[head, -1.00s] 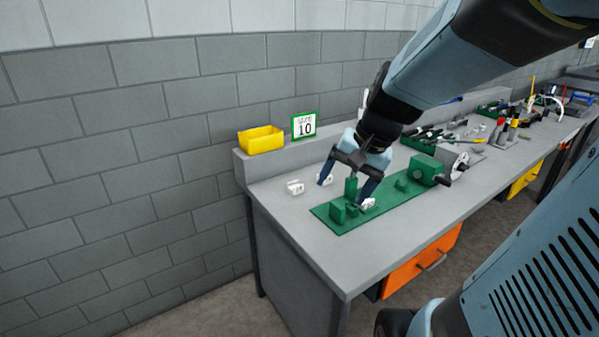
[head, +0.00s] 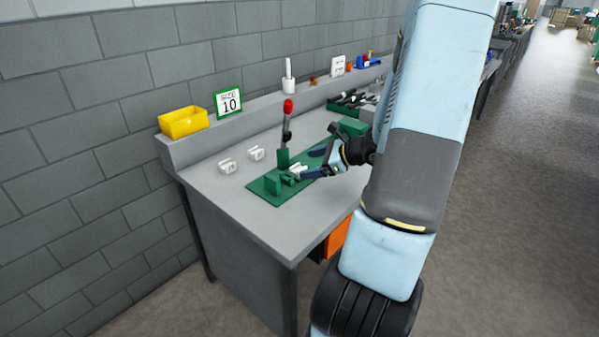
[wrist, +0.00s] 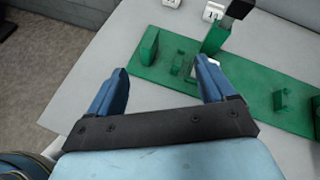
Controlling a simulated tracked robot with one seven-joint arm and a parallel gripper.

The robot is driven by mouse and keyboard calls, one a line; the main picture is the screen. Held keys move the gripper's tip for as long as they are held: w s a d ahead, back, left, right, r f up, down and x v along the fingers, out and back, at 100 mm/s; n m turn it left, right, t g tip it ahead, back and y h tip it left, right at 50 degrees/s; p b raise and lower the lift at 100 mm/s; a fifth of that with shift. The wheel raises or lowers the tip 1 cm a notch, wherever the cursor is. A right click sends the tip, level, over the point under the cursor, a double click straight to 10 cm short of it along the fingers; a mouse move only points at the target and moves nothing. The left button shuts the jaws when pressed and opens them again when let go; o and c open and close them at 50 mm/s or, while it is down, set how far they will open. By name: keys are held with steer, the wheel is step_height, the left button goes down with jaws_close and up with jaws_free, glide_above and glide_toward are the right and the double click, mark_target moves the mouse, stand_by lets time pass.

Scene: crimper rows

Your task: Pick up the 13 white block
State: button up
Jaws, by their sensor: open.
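Two white blocks stand on the grey bench left of the green fixture plate (head: 262,185): a left one (head: 227,166) and a right one (head: 256,153). Their tops also show at the upper edge of the wrist view, as one block (wrist: 171,3) and another (wrist: 212,12). A third white piece (head: 297,169) is on the plate, partly hidden by a finger. I cannot read a 13 on any of them. My gripper (head: 309,164) is open over the plate, reaching in from the right. In the wrist view its fingers (wrist: 160,67) are apart, with nothing held between them.
A red-knobbed lever (head: 287,108) stands upright at the plate. A yellow bin (head: 183,122) and a size 10 sign (head: 229,101) are on the rear ledge. Bare bench lies in front of the white blocks. A wall bounds the left.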

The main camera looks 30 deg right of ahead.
mark_target(303, 169)
steer(key=d+f+m+t+h, duration=0.1)
steer(key=d+m, duration=0.1)
steer(key=d+f+m+t, duration=0.1)
steer(key=d+f+m, duration=0.1)
steer(key=d, duration=0.1)
steer(key=d+f+m+t+h, duration=0.1)
steer(key=d+f+m, duration=0.1)
steer(key=d, duration=0.1)
steer(key=shift+s+d+f+m+h, duration=0.1)
steer(key=shift+d+f+m+h, duration=0.1)
steer(key=shift+f+m+h, duration=0.1)
steer(key=x, duration=1.3)
steer(key=shift+a, duration=0.15)
steer(key=c, duration=1.2)
steer(key=shift+o, duration=0.2)
